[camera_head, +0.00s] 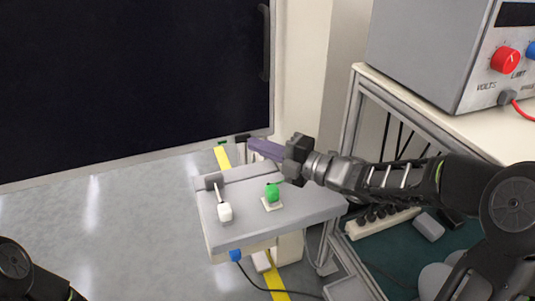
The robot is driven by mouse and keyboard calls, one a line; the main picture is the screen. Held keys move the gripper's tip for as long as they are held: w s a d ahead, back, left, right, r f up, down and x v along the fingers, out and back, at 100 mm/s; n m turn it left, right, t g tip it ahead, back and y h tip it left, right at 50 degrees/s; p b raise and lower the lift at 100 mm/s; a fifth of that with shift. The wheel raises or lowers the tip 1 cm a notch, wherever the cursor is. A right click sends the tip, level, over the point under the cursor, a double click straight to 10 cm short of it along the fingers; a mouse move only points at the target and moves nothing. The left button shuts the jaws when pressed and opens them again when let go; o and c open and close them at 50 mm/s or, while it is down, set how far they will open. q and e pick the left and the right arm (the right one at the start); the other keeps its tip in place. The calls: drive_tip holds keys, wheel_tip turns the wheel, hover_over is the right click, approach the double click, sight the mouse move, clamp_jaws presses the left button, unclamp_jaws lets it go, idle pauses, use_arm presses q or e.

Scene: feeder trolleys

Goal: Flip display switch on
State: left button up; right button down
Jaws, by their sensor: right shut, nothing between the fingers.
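A grey switch box (238,232) stands low in the middle of the camera_head view. On its top is a white-tipped lever switch (224,211) at the left, its tip leaning toward the front. A green knob (272,193) on a pale base is to its right. My right gripper (256,146) is shut and empty, with purple fingers above the back edge of the box, apart from both controls. My left gripper is out of the picture; only part of my left arm shows at the lower left corner.
A large dark display (130,80) fills the upper left. A grey power supply (430,50) with a red knob (505,60) stands on a trolley (385,82) at the right. A blue plug and black cable (236,256) hang at the box's front. Floor at the left is clear.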

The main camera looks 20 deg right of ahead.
drive_tip(key=shift+w, duration=0.25)
drive_tip(key=shift+w+d, duration=0.15)
drive_tip(key=shift+w, duration=0.2)
drive_tip(key=shift+s+d, duration=0.1)
drive_tip(key=p+v, duration=0.1)
drive_tip(key=v, duration=0.6)
drive_tip(key=shift+s+d+p, duration=0.15)
drive_tip(key=shift+s+p, duration=0.1)
drive_tip(key=shift+p, duration=0.15)
